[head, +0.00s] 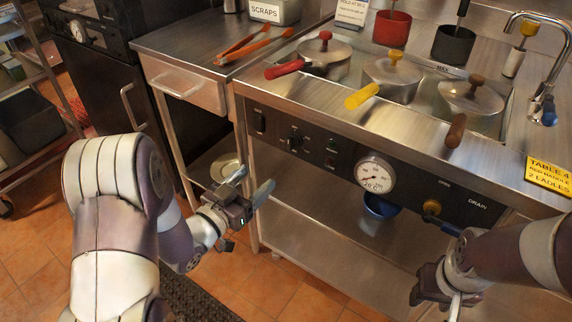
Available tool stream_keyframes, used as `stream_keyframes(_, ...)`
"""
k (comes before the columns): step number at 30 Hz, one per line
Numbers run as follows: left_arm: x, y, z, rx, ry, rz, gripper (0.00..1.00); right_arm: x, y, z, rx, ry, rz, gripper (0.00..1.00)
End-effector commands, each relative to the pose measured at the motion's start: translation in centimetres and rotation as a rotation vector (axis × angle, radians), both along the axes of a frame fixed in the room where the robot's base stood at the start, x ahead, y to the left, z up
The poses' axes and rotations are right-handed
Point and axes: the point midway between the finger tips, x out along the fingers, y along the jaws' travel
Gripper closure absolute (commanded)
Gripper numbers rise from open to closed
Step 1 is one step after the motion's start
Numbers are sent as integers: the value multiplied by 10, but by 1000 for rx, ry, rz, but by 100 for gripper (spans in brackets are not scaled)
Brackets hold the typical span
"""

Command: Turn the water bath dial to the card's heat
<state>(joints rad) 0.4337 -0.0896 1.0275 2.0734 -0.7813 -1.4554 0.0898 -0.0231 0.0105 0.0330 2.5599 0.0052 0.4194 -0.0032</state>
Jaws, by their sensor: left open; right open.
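The water bath dial, a small black knob (295,138), sits on the dark front panel (262,113) of the steel bath unit. A round white gauge (375,174) is to its right on the same panel. A white card (351,13) stands at the back of the unit; its top is cut off, and its lower line seems to read "HOLD AT" a number too small to be sure of. My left gripper (250,186) is open and empty, below and left of the dial, not touching it. My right gripper (450,303) is open at the lower right, partly cut off by the picture's edge.
Three lidded pots with red (284,69), yellow (362,96) and brown (456,131) handles sit in the bath top. Their handles reach over the front edge. A yellow card (549,175) is at right. A blue bowl (381,207) is under the panel. Tongs (255,45) lie left.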

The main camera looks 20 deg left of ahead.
Motion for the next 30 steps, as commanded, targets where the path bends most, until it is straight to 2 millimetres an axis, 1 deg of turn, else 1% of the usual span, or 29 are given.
stream_keyframes(2, 5, -4, 5, -10, -23, -11, 34, 0, 0, 0, 0, 0, 0, 51)
stream_keyframes(5, 22, -12, 5, -10, -26, -15, 34, 0, 0, -4, 0, 0, 0, 51)
stream_keyframes(12, 80, -33, 4, -10, -23, -12, 34, 0, 0, -14, 0, 0, 0, 51)
stream_keyframes(16, 103, -40, 4, -9, -23, -9, 34, 0, 0, -18, 0, 1, 0, 51)
stream_keyframes(18, 111, -43, 5, -9, -21, -9, 34, 0, 0, -19, 0, 1, 0, 51)
stream_keyframes(21, 117, -45, 6, -10, -22, -7, 34, 0, 0, -19, 0, 1, 0, 51)
stream_keyframes(28, 118, -45, 6, -10, -21, -6, 34, 0, 0, -19, 0, 1, 0, 51)
stream_keyframes(29, 118, -45, 6, -10, -21, -6, 41, 0, 0, -19, 0, 1, 0, 51)
stream_keyframes(30, 118, -45, 6, -10, -21, -6, 54, 0, 0, -19, 0, 1, 0, 51)
